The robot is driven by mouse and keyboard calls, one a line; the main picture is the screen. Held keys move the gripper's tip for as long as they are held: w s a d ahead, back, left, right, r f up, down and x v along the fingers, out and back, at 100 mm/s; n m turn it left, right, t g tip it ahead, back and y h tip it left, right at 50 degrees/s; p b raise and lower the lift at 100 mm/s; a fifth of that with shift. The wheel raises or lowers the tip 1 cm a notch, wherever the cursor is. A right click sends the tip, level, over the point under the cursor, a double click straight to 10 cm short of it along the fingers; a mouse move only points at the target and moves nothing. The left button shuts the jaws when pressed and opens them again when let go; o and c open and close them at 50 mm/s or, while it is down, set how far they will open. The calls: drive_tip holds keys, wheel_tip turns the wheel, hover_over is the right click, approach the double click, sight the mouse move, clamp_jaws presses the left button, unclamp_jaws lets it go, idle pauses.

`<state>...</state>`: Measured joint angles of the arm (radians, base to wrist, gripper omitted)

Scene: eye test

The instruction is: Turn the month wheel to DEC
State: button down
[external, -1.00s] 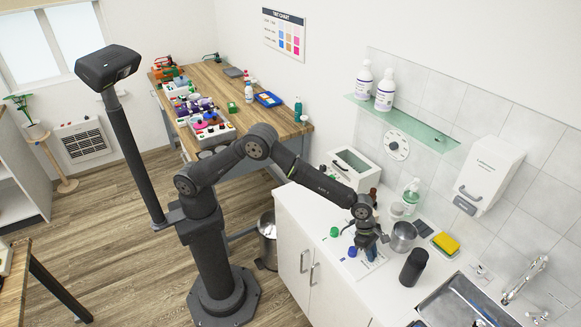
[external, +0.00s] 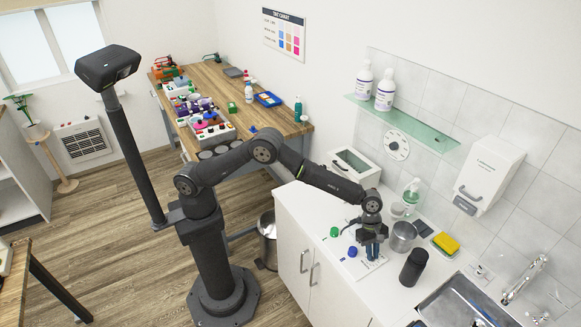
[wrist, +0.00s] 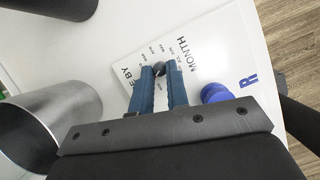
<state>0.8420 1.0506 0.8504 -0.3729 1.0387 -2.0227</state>
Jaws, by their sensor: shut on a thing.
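A white printed card (wrist: 125,78) lies flat on the white counter in the wrist view, with MONTH and USE BY lettering and small month labels. It also shows in the external view (external: 376,265), partly hidden by my gripper. A small dark knob (wrist: 159,68) sits on the card beside the MONTH lettering. My gripper (wrist: 160,72), with blue fingers, points down at the card and is shut on this knob. My gripper (external: 371,252) also shows above the card in the external view. The month labels are too small to read surely, so the wheel's setting cannot be told.
A metal cup (wrist: 45,125) stands close to my gripper, also seen in the external view (external: 403,237). A blue cap (wrist: 215,92) is close on the other side. A green cap (external: 334,232), a black cylinder (external: 414,267) and a sink (external: 462,303) are nearby.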

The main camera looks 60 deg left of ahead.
idle(0.3)
drive_tip(key=c, duration=1.4)
unclamp_jaws()
drive_tip(key=r, duration=0.6)
drive_tip(key=a+r, duration=0.1)
drive_tip(key=r, duration=0.2)
drive_tip(key=shift+w+r, duration=0.15)
drive_tip(key=shift+r, duration=0.25)
